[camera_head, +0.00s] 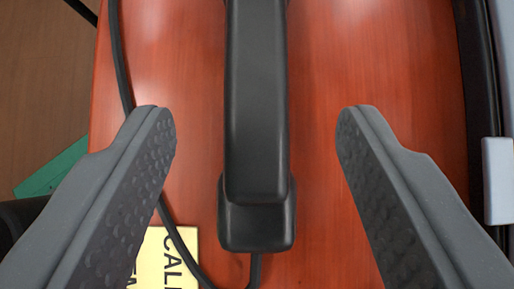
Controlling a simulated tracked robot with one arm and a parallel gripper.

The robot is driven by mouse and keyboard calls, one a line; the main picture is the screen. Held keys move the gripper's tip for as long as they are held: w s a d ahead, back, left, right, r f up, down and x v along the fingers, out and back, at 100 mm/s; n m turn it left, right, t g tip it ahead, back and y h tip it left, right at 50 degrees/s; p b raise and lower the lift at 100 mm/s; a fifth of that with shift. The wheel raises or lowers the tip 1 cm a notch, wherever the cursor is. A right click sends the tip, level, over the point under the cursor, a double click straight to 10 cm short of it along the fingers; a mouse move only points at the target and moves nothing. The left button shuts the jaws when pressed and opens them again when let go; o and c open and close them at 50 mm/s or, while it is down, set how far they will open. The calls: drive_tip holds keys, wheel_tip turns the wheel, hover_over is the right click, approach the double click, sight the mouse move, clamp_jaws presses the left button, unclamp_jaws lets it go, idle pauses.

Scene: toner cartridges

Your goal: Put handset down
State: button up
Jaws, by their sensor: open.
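A black handset (256,110) lies lengthwise in the middle of the head camera view, on a reddish wooden surface (345,60). Its near end is a wider block (257,227), and its far end runs out of the top of the picture. My gripper (256,125) is open, with one dark textured finger on each side of the handset. There is a clear gap between each finger and the handset, and neither touches it in the picture. A black cord (121,60) runs down the left side and curves to the near end of the handset.
A yellow note (165,262) with the printed letters "CALL" lies at the lower left, partly behind my left finger. A black and grey device (497,180) stands along the right edge. A green object (55,172) shows beyond the surface's left edge, over a brown floor (45,90).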

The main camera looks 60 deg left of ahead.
drive_tip(key=shift+v, duration=2.4)
drive_tip(key=w+a+r+m+t+h, duration=0.1)
drive_tip(key=w+a+r+m+h, duration=0.15)
drive_tip(key=r, duration=0.55)
drive_tip(key=w+a+r+m+t+h, duration=0.1)
drive_tip(key=a+r, duration=0.2)
drive_tip(key=r, duration=0.6)
drive_tip(key=w+a+r+m+t+h, duration=0.1)
drive_tip(key=w+a+r+m+h, duration=0.15)
drive_tip(key=r, duration=0.55)
drive_tip(key=s+a+r+m+t, duration=0.1)
drive_tip(key=s+a+r+t, duration=0.1)
drive_tip(key=r, duration=0.8)
drive_tip(key=s+a+r+m+t, duration=0.2)
drive_tip(key=s+a+r, duration=0.3)
drive_tip(key=r, duration=0.5)
drive_tip(key=s+a+r+m+t+h, duration=0.1)
drive_tip(key=s+a+r+m+t, duration=0.1)
drive_tip(key=r, duration=0.7)
drive_tip(key=s+a+t, duration=0.1)
drive_tip(key=s+a, duration=0.1)
drive_tip(key=shift+a+r+t, duration=0.3)
drive_tip(key=shift+a+r, duration=0.05)
drive_tip(key=shift+r, duration=0.05)
